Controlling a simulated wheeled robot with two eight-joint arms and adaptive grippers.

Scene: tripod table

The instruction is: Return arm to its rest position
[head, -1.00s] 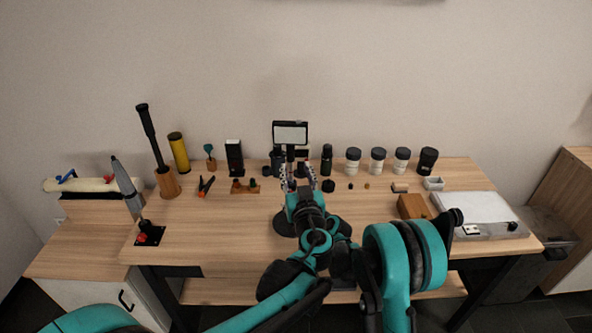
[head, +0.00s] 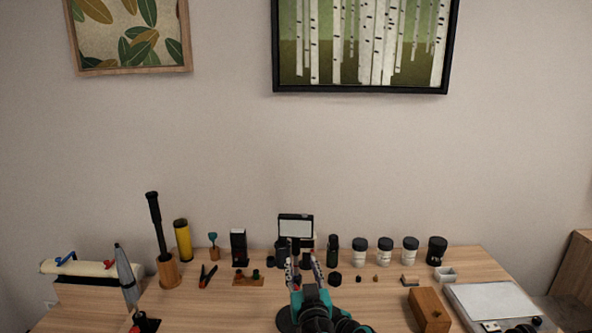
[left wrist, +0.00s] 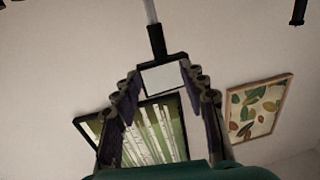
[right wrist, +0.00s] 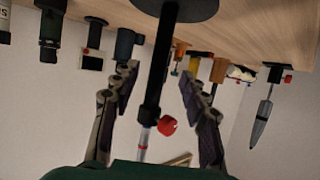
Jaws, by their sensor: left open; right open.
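My left gripper (head: 305,272) points away from me over the middle of the table, with its two fingers apart. In the left wrist view (left wrist: 163,82) it is open, and a small framed screen (left wrist: 163,79) on a black post shows between its fingertips. That screen (head: 296,228) stands behind the gripper in the head view. My right gripper (right wrist: 158,80) is open in the right wrist view. A black post (right wrist: 155,75) with a red knob (right wrist: 167,126) crosses between its fingers in the picture; contact cannot be told. The right gripper cannot be made out in the head view.
The wooden table (head: 235,312) has a row of items at its back, including a yellow cylinder (head: 182,240) and several dark-lidded jars (head: 385,252). A wooden block (head: 429,310) and a white-topped box (head: 497,302) lie at right. A pointed grey tool (head: 126,277) stands at left.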

